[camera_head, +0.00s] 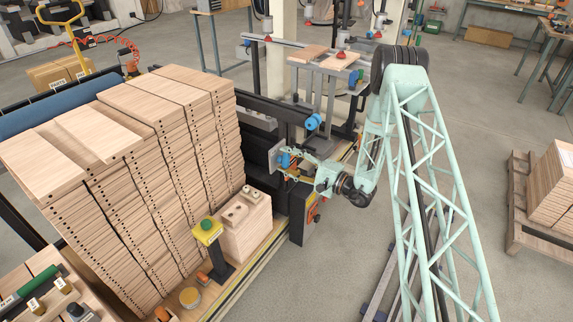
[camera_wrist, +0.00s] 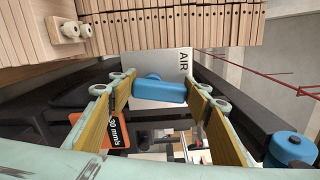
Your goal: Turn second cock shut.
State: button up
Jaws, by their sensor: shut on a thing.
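A blue cock handle (camera_wrist: 158,90) sits between the fingertips of my gripper (camera_wrist: 157,84) in the wrist view, in front of a white plate marked AIR (camera_wrist: 165,62). My gripper is shut on this handle, with a yellow-padded finger on each side. In the head view my gripper (camera_head: 297,165) reaches left to the same blue handle (camera_head: 284,159) at the dark machine frame, and its fingers partly hide it. A second blue knob (camera_head: 313,121) sits farther back on the frame, apart from my gripper. A round blue part also shows at the lower right of the wrist view (camera_wrist: 291,148).
Tall stacks of drilled boards (camera_head: 150,150) stand left of the cock. A yellow box with a green button (camera_head: 207,230) and a short board stack (camera_head: 246,225) stand in front. An orange label (camera_wrist: 92,133) lies by the left finger.

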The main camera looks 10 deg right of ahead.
jog(key=shift+s+a+f+n+b, duration=0.1)
jog(key=shift+n+b, duration=0.75)
jog(key=shift+n, duration=0.25)
jog(key=o, duration=0.9)
jog(key=shift+s, duration=0.15)
jog(key=shift+v, duration=5.95)
